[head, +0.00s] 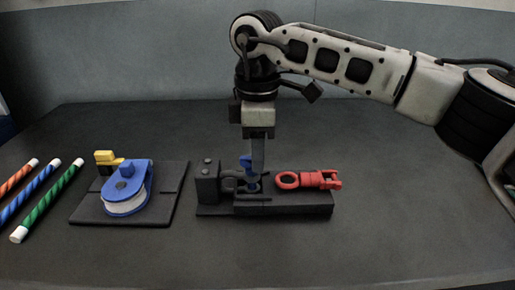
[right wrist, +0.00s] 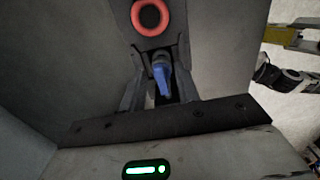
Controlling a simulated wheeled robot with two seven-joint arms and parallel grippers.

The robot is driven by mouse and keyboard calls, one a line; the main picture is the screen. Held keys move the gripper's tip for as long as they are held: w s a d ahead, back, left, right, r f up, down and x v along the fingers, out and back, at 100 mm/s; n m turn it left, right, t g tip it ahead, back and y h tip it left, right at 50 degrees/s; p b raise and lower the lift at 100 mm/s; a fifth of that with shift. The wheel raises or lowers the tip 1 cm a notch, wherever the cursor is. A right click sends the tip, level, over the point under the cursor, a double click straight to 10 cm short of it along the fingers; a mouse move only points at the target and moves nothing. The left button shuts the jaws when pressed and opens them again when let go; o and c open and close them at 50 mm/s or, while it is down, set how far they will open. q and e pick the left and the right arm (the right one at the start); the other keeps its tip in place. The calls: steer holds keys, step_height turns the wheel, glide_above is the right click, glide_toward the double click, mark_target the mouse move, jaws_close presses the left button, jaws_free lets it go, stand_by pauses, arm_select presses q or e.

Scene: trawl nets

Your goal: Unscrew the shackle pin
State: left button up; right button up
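The blue shackle pin (head: 246,161) stands upright in the dark shackle (head: 228,182) on the black fixture block (head: 285,210). My right gripper (head: 258,172) points straight down over it, fingertips low at the pin. In the right wrist view the blue pin (right wrist: 162,78) lies between the two fingers (right wrist: 160,72), with narrow dark gaps seeming to show beside it. The fingers look apart, and firm contact is not visible. A red swivel with a ring (head: 310,180) lies on the block to the right; its ring (right wrist: 150,16) shows in the right wrist view. My left gripper is out of view.
Left of the fixture a black board (head: 172,193) holds a blue pulley block (head: 128,186) and a yellow piece (head: 106,158). Orange, blue and green striped rods (head: 48,200) lie at the far left. The table's front and right side are clear.

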steer(key=shift+c, duration=0.3)
jaws_close()
